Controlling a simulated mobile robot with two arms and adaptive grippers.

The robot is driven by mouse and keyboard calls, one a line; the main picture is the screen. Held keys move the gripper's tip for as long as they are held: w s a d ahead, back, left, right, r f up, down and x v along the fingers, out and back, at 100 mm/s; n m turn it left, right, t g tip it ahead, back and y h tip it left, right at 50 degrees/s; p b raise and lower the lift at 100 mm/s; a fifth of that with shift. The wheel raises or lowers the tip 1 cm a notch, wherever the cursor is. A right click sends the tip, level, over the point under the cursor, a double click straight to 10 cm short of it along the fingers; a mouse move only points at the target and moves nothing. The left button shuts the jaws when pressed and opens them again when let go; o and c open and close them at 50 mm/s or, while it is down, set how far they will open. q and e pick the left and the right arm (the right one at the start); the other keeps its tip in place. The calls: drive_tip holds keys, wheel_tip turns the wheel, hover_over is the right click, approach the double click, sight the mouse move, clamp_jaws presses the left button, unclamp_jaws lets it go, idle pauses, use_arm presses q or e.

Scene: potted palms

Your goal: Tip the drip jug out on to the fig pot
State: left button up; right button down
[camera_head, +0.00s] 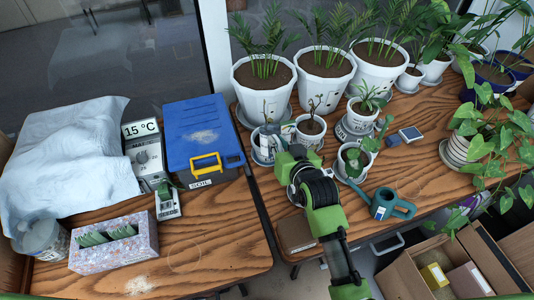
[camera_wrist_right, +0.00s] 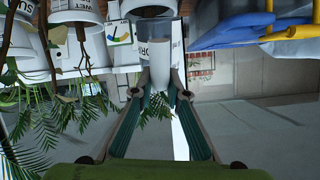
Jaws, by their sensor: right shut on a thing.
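My right gripper (camera_head: 282,150) is in the middle of the head view, in front of the small pots. In the right wrist view its two fingers (camera_wrist_right: 160,92) are shut on a clear, upside-down-looking jug (camera_wrist_right: 157,35) with pale contents and a white label; that view is turned over. In the head view the jug (camera_head: 267,140) is partly hidden by the gripper and overlaps a small white pot. A white pot with a thin seedling (camera_head: 310,130) stands just right of it. No label naming the fig pot is readable. My left gripper is not in view.
Big white palm pots (camera_head: 264,85) stand behind. Bare wood (camera_head: 210,235) lies front left.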

use_arm(q)
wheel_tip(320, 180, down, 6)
drive_tip(key=b, duration=0.4)
use_arm(e)
drive_tip(key=shift+s+d+f+t, duration=0.15)
drive_tip(key=shift+f+t, duration=0.25)
drive_tip(key=shift+f, duration=0.2)
drive_tip(key=shift+s+a+f+t, duration=0.1)
drive_tip(key=shift+f+t, duration=0.3)
drive_tip(key=shift+f, duration=0.15)
drive_tip(key=shift+r+p, duration=0.3)
drive_tip(key=shift+r, duration=0.1)
drive_tip(key=shift+d+r+p, duration=0.1)
drive_tip(key=shift+r+p, duration=1.9)
drive_tip(key=shift+p, duration=0.4)
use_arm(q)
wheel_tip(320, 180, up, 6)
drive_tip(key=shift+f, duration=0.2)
use_arm(e)
drive_tip(key=shift+f, duration=0.1)
